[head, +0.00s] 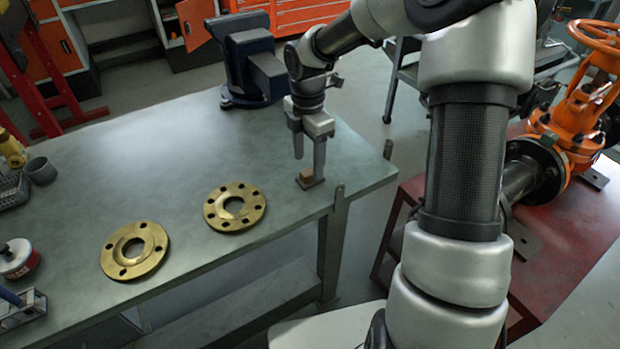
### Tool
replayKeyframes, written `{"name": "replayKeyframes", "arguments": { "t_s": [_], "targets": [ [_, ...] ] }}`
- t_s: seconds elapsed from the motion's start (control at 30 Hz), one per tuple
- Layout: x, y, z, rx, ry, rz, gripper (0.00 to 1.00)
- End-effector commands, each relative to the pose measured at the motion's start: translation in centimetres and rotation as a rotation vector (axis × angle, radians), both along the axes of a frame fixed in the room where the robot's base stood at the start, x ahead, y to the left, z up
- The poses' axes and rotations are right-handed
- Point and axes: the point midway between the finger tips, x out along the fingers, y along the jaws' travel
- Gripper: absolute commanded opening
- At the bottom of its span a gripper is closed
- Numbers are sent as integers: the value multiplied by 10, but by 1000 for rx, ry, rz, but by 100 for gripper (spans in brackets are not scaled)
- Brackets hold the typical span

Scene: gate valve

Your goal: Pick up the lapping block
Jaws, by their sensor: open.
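The lapping block (309,181) is a small dark block with a tan top. It lies on the grey workbench (165,190) near the right edge. My gripper (309,167) points down over it with its two fingers apart, one to the left and one to the right. The right fingertip is close to the block's tan top and partly overlaps it in this view. I cannot tell whether either finger touches the block. Nothing is held between the fingers.
Two brass flanges, one nearer (135,268) and one farther (212,217), lie flat left of the block. A dark blue vise (250,70) stands behind my gripper. Small posts rise at the bench's right edge. An orange valve (570,120) is at right. The bench middle is clear.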

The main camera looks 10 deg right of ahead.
Motion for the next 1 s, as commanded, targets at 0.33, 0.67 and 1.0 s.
{"name": "replayKeyframes", "arguments": {
  "t_s": [0.33, 0.67, 1.0],
  "targets": [
    [6, -5, -46, 1, 1, 1, 57],
    [6, -6, -50, 0, 0, -1, 49],
    [6, -6, -49, 0, -2, -1, 4]
  ]
}}
